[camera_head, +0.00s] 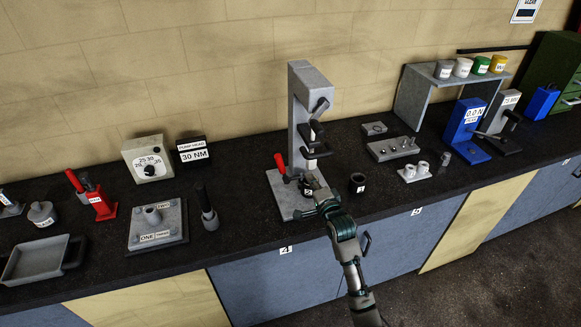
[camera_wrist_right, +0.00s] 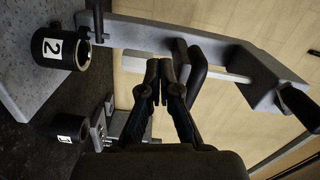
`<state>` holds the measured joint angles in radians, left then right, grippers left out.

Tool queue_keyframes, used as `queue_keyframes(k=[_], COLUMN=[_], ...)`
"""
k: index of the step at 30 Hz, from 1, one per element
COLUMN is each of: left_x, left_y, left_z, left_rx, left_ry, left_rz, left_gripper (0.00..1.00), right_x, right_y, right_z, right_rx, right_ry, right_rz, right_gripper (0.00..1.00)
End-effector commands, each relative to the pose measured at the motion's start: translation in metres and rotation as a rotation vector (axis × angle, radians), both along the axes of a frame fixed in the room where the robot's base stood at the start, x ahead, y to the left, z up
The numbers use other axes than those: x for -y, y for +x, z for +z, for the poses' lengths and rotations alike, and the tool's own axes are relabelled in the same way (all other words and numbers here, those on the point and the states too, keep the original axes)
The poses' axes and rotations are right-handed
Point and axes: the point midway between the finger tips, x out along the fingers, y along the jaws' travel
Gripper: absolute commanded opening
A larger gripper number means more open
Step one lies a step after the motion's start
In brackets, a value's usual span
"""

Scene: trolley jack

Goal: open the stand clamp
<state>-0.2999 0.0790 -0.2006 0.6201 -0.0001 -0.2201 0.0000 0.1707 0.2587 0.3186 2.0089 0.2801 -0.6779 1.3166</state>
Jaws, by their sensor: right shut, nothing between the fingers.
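The grey stand (camera_head: 300,100) stands upright on its base plate (camera_head: 285,200) near the middle of the counter. It carries dark levers and a pale rod, and a red handle (camera_head: 280,162) sits low at its left side. I cannot tell which part is the clamp. A black cup labelled 2 (camera_head: 308,190) sits on the base; it also shows in the right wrist view (camera_wrist_right: 72,62). My right gripper (camera_head: 320,192) is shut and empty, in front of the stand. In the wrist view its fingertips (camera_wrist_right: 160,66) are close to a dark lever (camera_wrist_right: 196,66); contact is unclear. My left gripper is out of view.
A second black cup (camera_head: 357,183) stands right of the stand. A holed grey block (camera_head: 392,148) and a blue press (camera_head: 463,130) stand farther right. Left of the stand are a dark cylinder (camera_head: 207,210) and a grey plate (camera_head: 172,236). The counter's front edge is close to my right arm.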

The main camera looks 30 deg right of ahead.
Motion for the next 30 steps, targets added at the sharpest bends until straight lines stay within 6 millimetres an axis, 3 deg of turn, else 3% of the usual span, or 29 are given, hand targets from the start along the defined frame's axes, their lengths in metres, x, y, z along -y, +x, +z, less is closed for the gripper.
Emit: queue_keyframes(k=[12,19,30], left_x=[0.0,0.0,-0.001], left_y=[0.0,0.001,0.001], left_z=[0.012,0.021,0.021], left_rx=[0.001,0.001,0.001], left_ry=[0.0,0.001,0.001], left_rz=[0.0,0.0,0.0], left_gripper=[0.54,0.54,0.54], right_x=[0.018,-0.013,-0.019], right_y=[0.085,0.094,0.097], right_z=[0.001,-0.007,-0.01], right_rx=[-0.002,0.0,-0.001], right_ry=[-0.001,0.002,-0.001], right_rz=[-0.001,0.0,-0.001], right_gripper=[0.0,0.0,0.0])
